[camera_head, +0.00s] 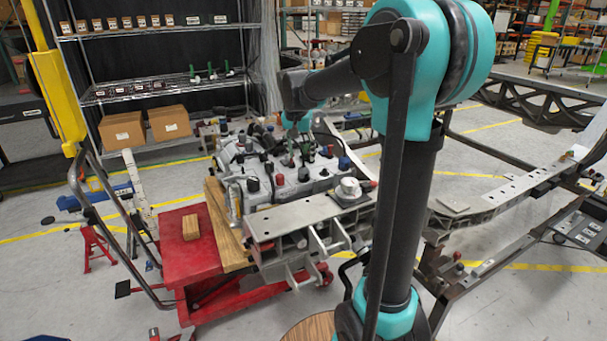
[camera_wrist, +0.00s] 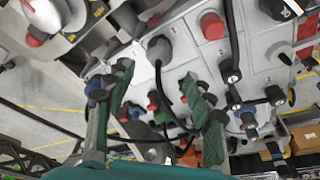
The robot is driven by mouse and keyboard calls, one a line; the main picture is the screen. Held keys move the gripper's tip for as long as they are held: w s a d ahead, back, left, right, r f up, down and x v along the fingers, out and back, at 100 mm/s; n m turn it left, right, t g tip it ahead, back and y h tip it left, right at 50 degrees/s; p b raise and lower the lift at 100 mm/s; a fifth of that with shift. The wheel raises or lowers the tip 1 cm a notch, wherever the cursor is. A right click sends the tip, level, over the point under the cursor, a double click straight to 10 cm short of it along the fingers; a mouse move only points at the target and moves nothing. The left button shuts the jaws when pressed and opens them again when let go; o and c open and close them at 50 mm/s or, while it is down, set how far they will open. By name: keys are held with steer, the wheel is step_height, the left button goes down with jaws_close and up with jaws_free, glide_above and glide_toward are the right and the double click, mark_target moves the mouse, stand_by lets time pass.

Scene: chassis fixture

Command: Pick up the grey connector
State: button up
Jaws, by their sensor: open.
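A grey round connector (camera_wrist: 160,48) with a black cable sits on the pale metal block of the chassis fixture (camera_wrist: 185,25) in the wrist view. My gripper (camera_wrist: 157,74) reaches in from below with its two green fingers apart. The connector lies just beyond the gap between the fingertips, and no contact shows. In the head view my gripper (camera_head: 291,150) points down over the fixture (camera_head: 262,190). I cannot single out the grey connector there among the crowded parts.
Red caps (camera_wrist: 212,25), black levers and cables (camera_wrist: 232,70) crowd around the connector. The fixture rests on a red cart (camera_head: 188,250) with wooden blocks (camera_head: 191,227). A wire shelf (camera_head: 160,88) with cardboard boxes stands behind, and a metal frame (camera_head: 500,195) lies at the right.

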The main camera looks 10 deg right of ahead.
mark_target(304, 168)
steer(key=shift+x, duration=3.9)
steer(key=shift+d, duration=0.15)
steer(key=shift+c, duration=0.5)
steer(key=c, duration=1.1)
steer(key=shift+r, duration=0.1)
step_height(304, 168, up, 20)
